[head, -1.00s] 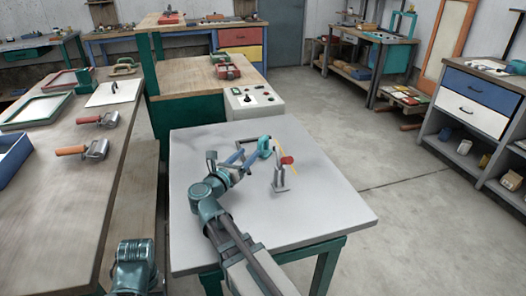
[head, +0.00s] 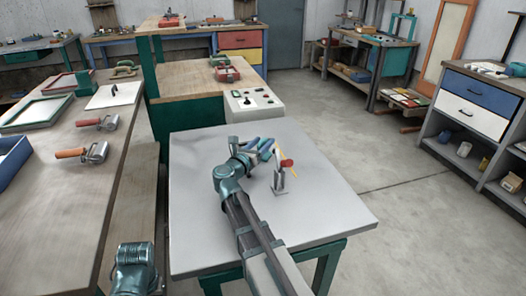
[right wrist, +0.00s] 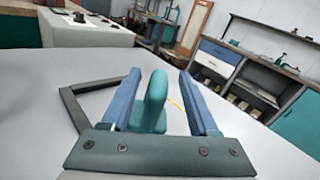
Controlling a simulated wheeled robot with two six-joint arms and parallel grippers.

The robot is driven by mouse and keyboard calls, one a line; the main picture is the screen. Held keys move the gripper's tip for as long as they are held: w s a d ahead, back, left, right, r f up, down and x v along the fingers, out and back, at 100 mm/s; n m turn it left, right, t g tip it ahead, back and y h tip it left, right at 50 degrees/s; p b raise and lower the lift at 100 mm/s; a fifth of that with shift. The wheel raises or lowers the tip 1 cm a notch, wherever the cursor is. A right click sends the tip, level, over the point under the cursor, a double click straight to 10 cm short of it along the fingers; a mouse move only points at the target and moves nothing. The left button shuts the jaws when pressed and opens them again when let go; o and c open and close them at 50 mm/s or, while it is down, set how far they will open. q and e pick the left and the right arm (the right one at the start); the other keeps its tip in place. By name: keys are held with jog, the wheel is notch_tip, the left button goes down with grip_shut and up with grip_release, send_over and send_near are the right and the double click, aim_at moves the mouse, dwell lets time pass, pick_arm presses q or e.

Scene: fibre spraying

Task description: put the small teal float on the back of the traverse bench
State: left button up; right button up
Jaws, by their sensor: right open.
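The small teal float (right wrist: 154,102) stands on a grey-topped table (head: 195,240). In the right wrist view its rounded teal upper part rises between the blue fingers of my right gripper (head: 260,147), nearer the left finger. The fingers are open, one on each side of it, and a gap shows on the right. In the head view the gripper largely hides the float. I cannot tell which bench is the traverse bench; a wooden-topped bench with green sides (head: 185,82) stands behind the table. My left gripper is out of view.
A red-topped metal tool (head: 281,182) stands on the grey table just right of my gripper. A cream control box (head: 253,102) sits beyond the table's back edge. A long bench with rollers and trays (head: 60,215) is at left. The table's front and right are clear.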

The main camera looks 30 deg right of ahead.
aim_at(266, 138)
jog(key=x, duration=0.3)
jog(key=shift+w, duration=0.15)
grip_shut()
dwell(1.2)
